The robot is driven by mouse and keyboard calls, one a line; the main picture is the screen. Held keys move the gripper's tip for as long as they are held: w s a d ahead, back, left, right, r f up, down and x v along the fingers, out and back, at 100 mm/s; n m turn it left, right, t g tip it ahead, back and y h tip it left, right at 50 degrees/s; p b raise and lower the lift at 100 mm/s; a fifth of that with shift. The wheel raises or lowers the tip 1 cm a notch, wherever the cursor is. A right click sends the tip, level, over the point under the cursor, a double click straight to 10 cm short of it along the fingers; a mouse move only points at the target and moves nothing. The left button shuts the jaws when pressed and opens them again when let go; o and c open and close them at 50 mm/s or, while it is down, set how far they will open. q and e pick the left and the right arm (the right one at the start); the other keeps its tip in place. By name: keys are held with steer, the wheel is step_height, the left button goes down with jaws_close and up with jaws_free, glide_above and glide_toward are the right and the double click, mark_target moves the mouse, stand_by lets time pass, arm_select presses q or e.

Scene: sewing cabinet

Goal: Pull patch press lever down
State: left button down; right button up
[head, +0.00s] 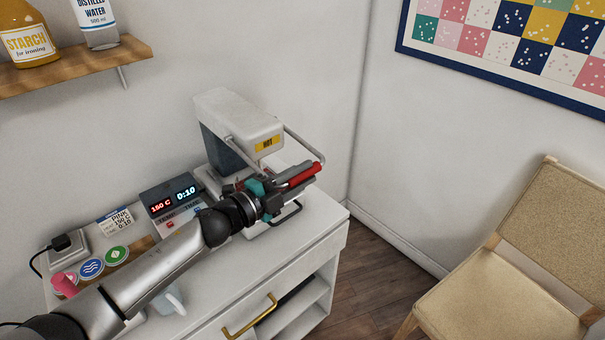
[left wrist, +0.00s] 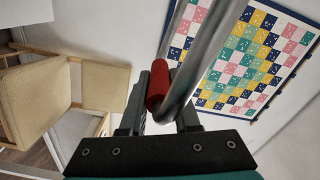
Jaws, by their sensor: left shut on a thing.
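The patch press (head: 240,117), a white machine with a yellow "HOT" label, stands on the cabinet against the wall. Its metal lever (head: 302,143) ends in a red grip (head: 304,174) at the front. My left gripper (head: 300,176) is shut on the red grip, in front of the press head. In the left wrist view the red grip (left wrist: 158,82) and the bent metal bar (left wrist: 190,62) sit between the fingers (left wrist: 158,105). My arm hides part of the press base. My right gripper is not in view.
A control box (head: 172,196) reading 150 C and 0:10 stands left of the press. A chair (head: 500,270) stands right, over open floor.

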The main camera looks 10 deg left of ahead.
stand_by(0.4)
arm_select(q)
steer(key=c, duration=0.7)
jaws_free()
steer(key=shift+o, duration=0.2)
steer(key=shift+a, duration=0.1)
steer(key=shift+s+a+f, duration=0.1)
steer(key=shift+s+a, duration=0.1)
steer(key=shift+s, duration=0.1)
steer(key=v, duration=1.4)
steer(key=shift+s+a, duration=0.1)
